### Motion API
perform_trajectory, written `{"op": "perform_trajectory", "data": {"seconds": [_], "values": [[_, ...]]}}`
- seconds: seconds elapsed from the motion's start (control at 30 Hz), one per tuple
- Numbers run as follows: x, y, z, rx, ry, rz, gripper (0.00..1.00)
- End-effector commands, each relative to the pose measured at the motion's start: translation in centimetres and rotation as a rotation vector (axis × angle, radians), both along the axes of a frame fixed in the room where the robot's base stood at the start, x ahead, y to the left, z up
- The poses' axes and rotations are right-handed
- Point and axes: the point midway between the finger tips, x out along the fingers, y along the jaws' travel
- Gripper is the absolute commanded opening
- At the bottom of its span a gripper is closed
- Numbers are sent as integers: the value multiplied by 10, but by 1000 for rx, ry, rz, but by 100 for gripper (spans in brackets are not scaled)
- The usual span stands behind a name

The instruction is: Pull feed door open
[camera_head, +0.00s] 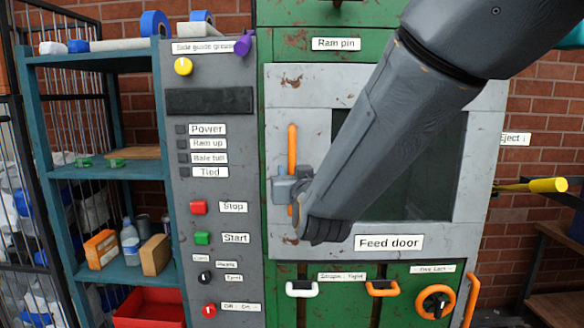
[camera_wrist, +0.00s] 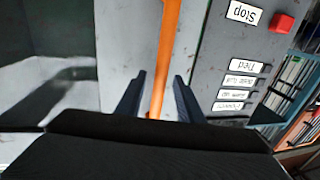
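The grey feed door (camera_head: 284,92) is set in the green machine, with a dark window and a "Feed door" label (camera_head: 389,242) low on it. It looks shut. A vertical orange handle (camera_head: 292,140) stands on its left side. My gripper (camera_head: 291,187) is at the handle's lower part, and my forearm hides much of the window. In the wrist view the orange handle (camera_wrist: 168,50) runs between the two dark fingers of my gripper (camera_wrist: 158,98). The fingers are apart, with a gap on each side of the handle.
A grey control panel (camera_head: 207,270) with a red Stop button (camera_head: 198,207) and a green Start button (camera_head: 202,238) is just left of the door. A blue shelf (camera_head: 95,60) stands further left. A yellow-ended bar (camera_head: 548,185) sticks out at the right.

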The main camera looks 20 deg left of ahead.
Motion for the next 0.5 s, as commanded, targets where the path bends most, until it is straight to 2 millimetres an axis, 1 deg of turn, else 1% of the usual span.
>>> {"op": "perform_trajectory", "data": {"seconds": [0.1,0.2,0.47,0.5], "values": [[9,4,0,0,1,0,34],[13,6,-1,-1,2,0,34],[14,6,-1,0,1,0,34],[14,6,-1,0,1,0,32]]}}
